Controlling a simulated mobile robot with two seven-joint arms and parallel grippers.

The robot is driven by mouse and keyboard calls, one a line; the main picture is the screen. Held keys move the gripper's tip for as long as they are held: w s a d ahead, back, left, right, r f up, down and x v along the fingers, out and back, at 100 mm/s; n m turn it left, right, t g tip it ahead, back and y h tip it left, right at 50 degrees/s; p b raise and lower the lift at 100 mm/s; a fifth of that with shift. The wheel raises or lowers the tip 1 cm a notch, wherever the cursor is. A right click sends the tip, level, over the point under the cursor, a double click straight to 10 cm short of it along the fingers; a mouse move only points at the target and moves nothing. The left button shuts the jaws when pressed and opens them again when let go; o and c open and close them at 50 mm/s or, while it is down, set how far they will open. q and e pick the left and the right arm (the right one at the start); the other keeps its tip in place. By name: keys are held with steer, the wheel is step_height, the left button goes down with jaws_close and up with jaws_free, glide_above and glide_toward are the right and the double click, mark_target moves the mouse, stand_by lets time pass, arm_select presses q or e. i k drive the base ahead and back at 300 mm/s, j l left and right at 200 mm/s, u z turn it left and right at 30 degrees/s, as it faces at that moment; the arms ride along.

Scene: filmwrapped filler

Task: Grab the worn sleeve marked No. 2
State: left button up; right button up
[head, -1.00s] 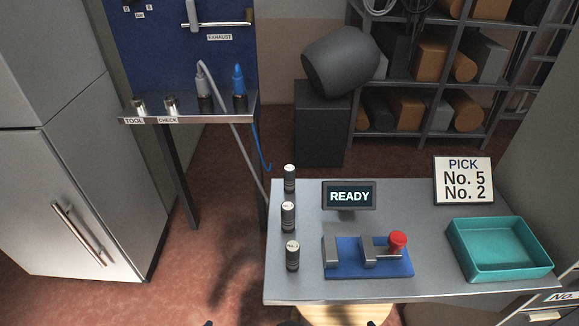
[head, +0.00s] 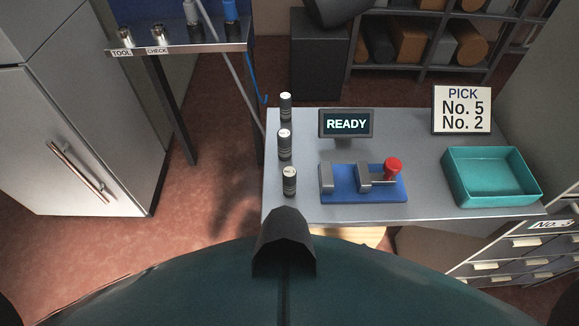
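Three dark cylinders with pale tops stand upright in a column along the left side of the grey table: a far one (head: 285,107), a middle one (head: 284,145) and a near one (head: 289,182). Their small top markings are too small to read, so I cannot tell whether one is the worn sleeve No. 2. A sign (head: 462,109) at the table's back right reads "PICK No. 5 No. 2". Neither of my grippers shows in the head view.
The grey table (head: 430,210) also carries a READY display (head: 346,123), a blue fixture (head: 340,192) with a red knob (head: 393,168), and an empty teal tray (head: 452,181). A drawer cabinet (head: 530,258) stands right. A TOOL/CHECK shelf (head: 190,48) is back left, beside a fridge (head: 75,130).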

mark_target(284, 136)
steer(key=k+j+z, duration=0.1)
steer(key=z, duration=0.25)
steer(key=k+j+z, duration=0.1)
steer(key=z, duration=0.25)
steer(key=k+j+z, duration=0.1)
steer(key=z, duration=0.25)
